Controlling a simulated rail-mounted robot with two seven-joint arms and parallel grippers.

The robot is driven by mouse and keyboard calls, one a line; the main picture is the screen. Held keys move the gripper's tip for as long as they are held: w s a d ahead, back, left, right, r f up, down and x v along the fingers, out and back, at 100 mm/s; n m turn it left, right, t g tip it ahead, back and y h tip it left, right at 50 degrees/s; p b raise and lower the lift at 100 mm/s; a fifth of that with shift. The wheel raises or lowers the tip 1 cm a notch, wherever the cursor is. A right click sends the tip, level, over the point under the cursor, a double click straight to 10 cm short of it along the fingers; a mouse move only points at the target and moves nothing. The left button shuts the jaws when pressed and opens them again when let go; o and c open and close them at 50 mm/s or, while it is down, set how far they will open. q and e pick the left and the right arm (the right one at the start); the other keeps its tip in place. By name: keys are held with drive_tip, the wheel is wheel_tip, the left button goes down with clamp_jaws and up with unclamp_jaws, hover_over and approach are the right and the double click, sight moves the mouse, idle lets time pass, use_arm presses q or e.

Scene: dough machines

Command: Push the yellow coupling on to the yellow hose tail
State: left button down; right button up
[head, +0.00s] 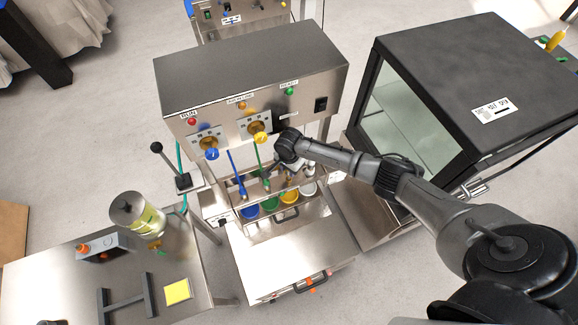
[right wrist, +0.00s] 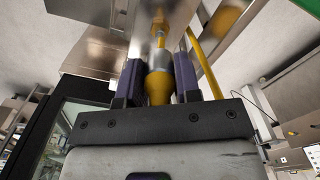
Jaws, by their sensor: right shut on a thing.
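My right gripper (right wrist: 158,70) is shut on the yellow coupling (right wrist: 159,88), which has a silver collar and a yellow lower body between the dark purple fingers. Just beyond the collar, roughly in line with it, is a narrow yellow tail (right wrist: 160,27) under the steel housing. I cannot tell whether the two touch. In the head view my right arm reaches in from the right to below the control box; its wrist hides the fingers and coupling. My left gripper is not in view.
The steel control box (head: 250,75) carries blue (head: 211,154) and yellow (head: 260,138) round parts on its front. Blue (head: 237,172) and green (head: 262,165) hoses hang beside my wrist, above several coloured cups. A black glass-fronted cabinet (head: 455,85) stands to the right. A yellow hose (right wrist: 203,60) runs beside the right finger.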

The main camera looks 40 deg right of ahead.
drive_tip(key=shift+f+b, duration=0.4)
drive_tip(key=shift+f, duration=0.75)
drive_tip(key=shift+r, duration=0.1)
drive_tip(key=shift+p, duration=0.45)
drive_tip(key=shift+f, duration=0.2)
drive_tip(key=shift+f+b, duration=0.55)
drive_tip(key=shift+f, duration=0.35)
drive_tip(key=shift+f, duration=0.4)
